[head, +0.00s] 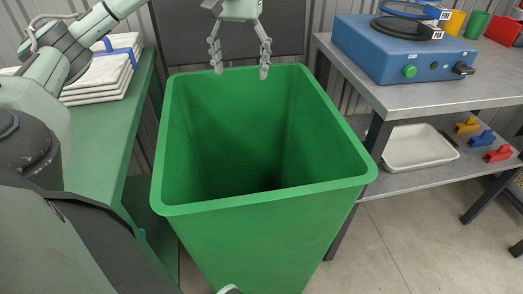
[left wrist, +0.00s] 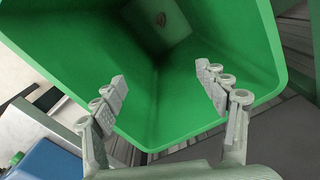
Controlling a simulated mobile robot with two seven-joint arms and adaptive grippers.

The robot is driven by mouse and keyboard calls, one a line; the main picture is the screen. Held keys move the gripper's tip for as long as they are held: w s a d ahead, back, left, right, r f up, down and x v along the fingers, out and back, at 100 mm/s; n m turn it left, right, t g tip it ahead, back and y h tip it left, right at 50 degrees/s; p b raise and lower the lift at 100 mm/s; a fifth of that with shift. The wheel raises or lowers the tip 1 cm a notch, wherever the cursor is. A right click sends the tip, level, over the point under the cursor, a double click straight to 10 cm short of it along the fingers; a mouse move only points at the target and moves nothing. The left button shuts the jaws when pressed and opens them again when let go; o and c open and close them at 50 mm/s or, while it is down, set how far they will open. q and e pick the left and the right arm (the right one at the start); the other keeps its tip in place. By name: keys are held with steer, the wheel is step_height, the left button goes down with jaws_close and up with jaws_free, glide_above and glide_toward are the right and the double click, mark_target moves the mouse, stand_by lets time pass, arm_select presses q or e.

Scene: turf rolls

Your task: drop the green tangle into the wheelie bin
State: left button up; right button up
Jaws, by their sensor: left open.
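The green wheelie bin (head: 265,237) stands open in the middle of the head view, its inside mostly empty and dark at the bottom. It also fills much of the left wrist view (left wrist: 75,50). My left gripper (head: 241,71) is above the bin's far rim, fingers pointing down and spread apart. In the left wrist view the same gripper (left wrist: 162,92) has nothing between its fingers. A small brownish spot shows deep in the bin in that view; I cannot tell what it is. I cannot make out a green tangle in either view. My right gripper is not recognisable.
A green bench (head: 97,150) with folded white cloths (head: 100,77) is on the left. A grey metal table (head: 440,95) on the right carries a blue machine (head: 400,48). Its lower shelf holds a white tray (head: 415,147) and several coloured clips. A dark panel stands behind the bin.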

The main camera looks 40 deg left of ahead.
arm_select(q)
steer(key=shift+r, duration=1.25)
steer(key=shift+f, duration=0.1)
step_height(320, 180, down, 11)
stand_by(0.6)
